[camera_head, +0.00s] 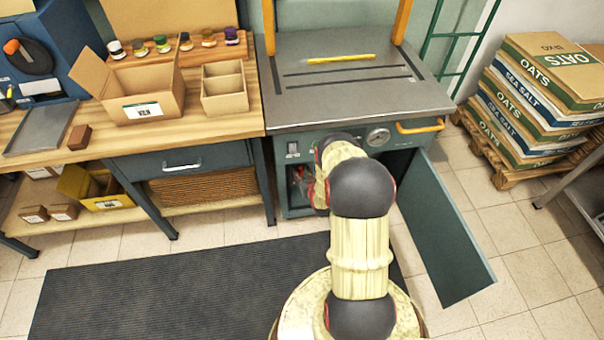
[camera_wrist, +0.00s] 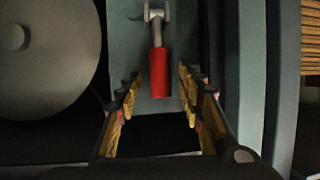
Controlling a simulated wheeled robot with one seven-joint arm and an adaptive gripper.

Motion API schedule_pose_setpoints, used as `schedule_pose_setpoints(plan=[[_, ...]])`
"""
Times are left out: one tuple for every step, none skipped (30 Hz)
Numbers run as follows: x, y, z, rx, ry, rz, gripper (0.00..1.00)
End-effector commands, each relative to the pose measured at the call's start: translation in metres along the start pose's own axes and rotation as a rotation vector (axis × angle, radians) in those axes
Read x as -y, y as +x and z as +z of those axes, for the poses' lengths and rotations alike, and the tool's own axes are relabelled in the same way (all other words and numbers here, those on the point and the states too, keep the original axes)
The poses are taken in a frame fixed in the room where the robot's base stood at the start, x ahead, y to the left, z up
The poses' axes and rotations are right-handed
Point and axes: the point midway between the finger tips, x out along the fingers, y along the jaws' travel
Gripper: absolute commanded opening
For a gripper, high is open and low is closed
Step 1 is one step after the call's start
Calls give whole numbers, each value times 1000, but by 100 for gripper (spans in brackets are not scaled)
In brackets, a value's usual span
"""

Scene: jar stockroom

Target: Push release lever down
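The release lever shows in the wrist view as a red handle (camera_wrist: 160,75) on a grey metal shank hung from a bracket, in front of a grey-green panel. My gripper (camera_wrist: 157,82) is open, with one finger on each side of the red handle; both fingers look apart from it. In the head view my arm reaches into the lower cabinet of the steel-topped machine (camera_head: 350,100). My gripper is hidden there behind my arm. A small red part (camera_head: 299,174) shows inside the cabinet opening; I cannot tell whether it is the lever.
The cabinet door (camera_head: 440,235) hangs open to the right of my arm. A large grey round body (camera_wrist: 45,50) stands left of the lever in the wrist view, and a grey-green upright (camera_wrist: 245,75) stands to the right. A wooden workbench (camera_head: 235,122) adjoins the machine on the left.

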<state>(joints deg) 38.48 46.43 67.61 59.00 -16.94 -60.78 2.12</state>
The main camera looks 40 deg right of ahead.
Motion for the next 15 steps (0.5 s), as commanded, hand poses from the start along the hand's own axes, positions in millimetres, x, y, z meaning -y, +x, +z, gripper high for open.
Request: schedule_pose_setpoints(plan=[[0, 0, 0, 0, 0, 0, 38], [0, 0, 0, 0, 0, 0, 38], [0, 0, -1, 0, 0, 0, 38], [0, 0, -1, 0, 0, 0, 38], [0, 0, -1, 0, 0, 0, 38], [0, 0, -1, 0, 0, 0, 38], [0, 0, -1, 0, 0, 0, 36], [0, 0, -1, 0, 0, 0, 34], [0, 0, -1, -1, 0, 0, 32], [0, 0, -1, 0, 0, 0, 30], [0, 0, -1, -1, 0, 0, 28], [0, 0, -1, -1, 0, 0, 26], [0, 0, -1, -1, 0, 0, 25], [0, 0, -1, -1, 0, 0, 23], [0, 0, -1, -1, 0, 0, 21]])
